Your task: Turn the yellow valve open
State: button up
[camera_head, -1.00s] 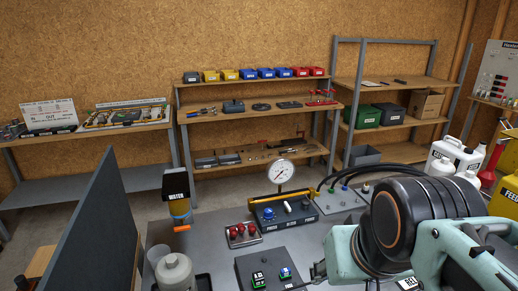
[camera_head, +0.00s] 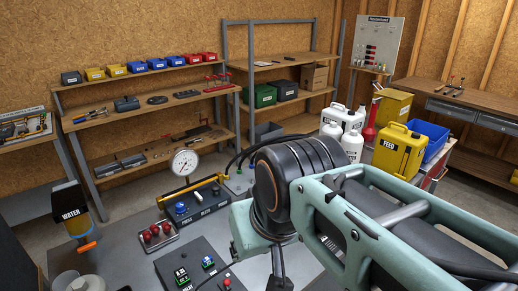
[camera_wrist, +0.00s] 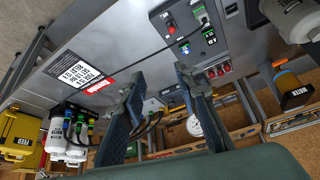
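A yellow bar-like part (camera_head: 196,187) runs along the back of the dark press unit (camera_head: 193,205), below a round white gauge (camera_head: 184,162). I cannot tell for sure that it is the yellow valve, or how it is turned. In the head view my arm hides most of the gripper.
Black hoses (camera_head: 272,142) run behind my arm. A yellow FEED container (camera_head: 399,150) and white jugs stand at right.

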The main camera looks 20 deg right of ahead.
aim_at(403, 179)
jog(key=z, duration=1.75)
jog(key=i+l, duration=0.1)
jog(key=i, duration=0.05)
